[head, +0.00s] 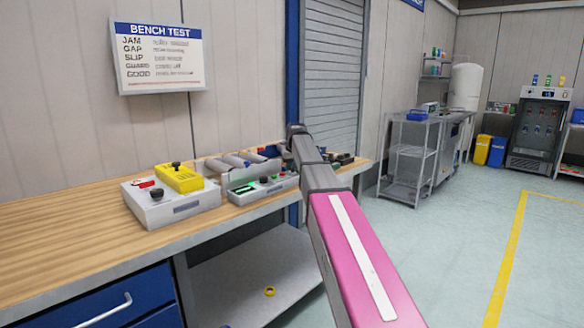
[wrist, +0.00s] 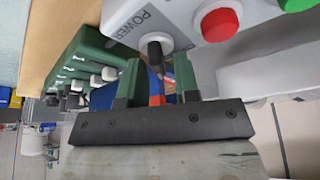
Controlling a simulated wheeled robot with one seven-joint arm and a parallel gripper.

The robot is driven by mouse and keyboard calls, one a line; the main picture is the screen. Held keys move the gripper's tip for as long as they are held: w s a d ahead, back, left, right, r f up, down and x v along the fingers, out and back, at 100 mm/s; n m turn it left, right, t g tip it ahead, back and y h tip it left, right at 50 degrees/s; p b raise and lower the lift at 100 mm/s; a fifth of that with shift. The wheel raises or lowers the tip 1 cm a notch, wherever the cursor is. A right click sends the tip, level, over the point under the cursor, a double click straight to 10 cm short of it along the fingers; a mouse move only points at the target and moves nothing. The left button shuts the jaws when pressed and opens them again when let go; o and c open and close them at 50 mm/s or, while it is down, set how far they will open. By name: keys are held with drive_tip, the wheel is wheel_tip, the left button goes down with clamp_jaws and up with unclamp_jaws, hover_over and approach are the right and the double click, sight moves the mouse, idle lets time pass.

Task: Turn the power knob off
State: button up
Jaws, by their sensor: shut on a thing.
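In the wrist view, the black power knob (wrist: 154,47) stands out from a light grey control panel (wrist: 258,30), beside the printed word POWER. My gripper (wrist: 158,76) is at the knob, one dark finger on each side, and is shut on it. The fingers partly cover the knob's outer end, and I cannot read its pointer angle. In the head view, my arm reaches to the right end of the bench and hides the gripper's contact with the knob.
A red button (wrist: 218,24) and a green button (wrist: 293,4) sit close beside the knob. A green unit with grey knobs (wrist: 90,65) is on the left. In the head view, a grey box (head: 170,211) and a yellow box (head: 178,179) stand on the wooden bench (head: 60,233).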

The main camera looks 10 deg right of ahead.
drive_tip(key=n+y, duration=0.1)
drive_tip(key=n, duration=0.2)
drive_tip(key=n+g+y, duration=0.1)
drive_tip(key=n, duration=0.3)
drive_tip(key=shift+a+y, duration=0.15)
drive_tip(key=shift+y, duration=0.25)
drive_tip(key=n+g, duration=0.1)
drive_tip(key=n, duration=0.3)
drive_tip(key=shift+y, duration=0.4)
drive_tip(key=shift+s+a+n+g, duration=0.15)
drive_tip(key=shift+n+g, duration=0.65)
drive_tip(key=shift+n, duration=1.1)
drive_tip(key=shift+s+y, duration=0.1)
drive_tip(key=shift+y, duration=0.2)
drive_tip(key=o, duration=0.6)
drive_tip(key=v, duration=1)
drive_tip(key=shift+r, duration=0.35)
